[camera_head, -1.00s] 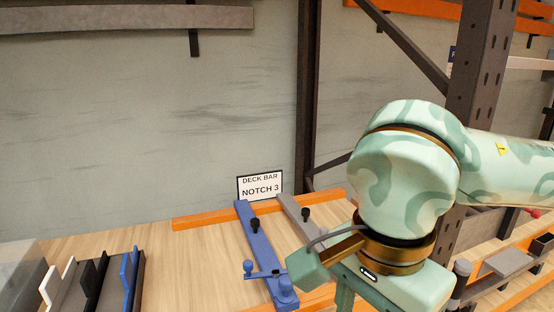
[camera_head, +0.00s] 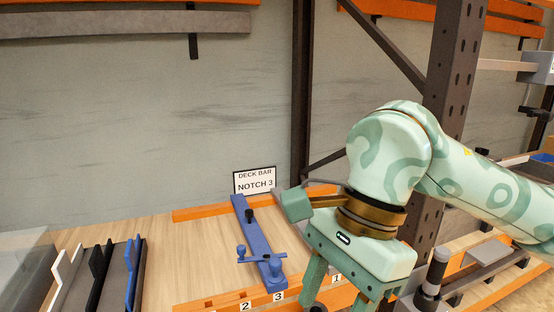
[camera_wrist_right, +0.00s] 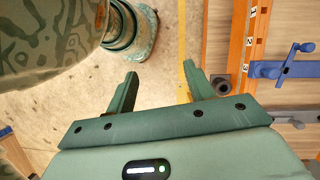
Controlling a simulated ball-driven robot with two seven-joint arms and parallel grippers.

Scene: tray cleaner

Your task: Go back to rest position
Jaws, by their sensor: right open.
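My right gripper (camera_head: 338,298) hangs in the lower right of the head view, in front of the wooden deck and its numbered front rail. Its fingers point down and are apart. The right wrist view also shows it (camera_wrist_right: 160,72) open, with nothing between the fingers and floor beyond them. The blue bar (camera_head: 252,228) with knobs lies across the deck to the left of the gripper, apart from it; it also shows in the right wrist view (camera_wrist_right: 272,70). My left gripper is not in view.
A sign reading "DECK BAR NOTCH 3" (camera_head: 255,181) stands at the back. The orange front rail (camera_head: 215,305) carries numbers. A rack of black, white and blue pieces (camera_head: 98,280) is at the left. A dark upright post (camera_head: 455,70) stands behind my right arm.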

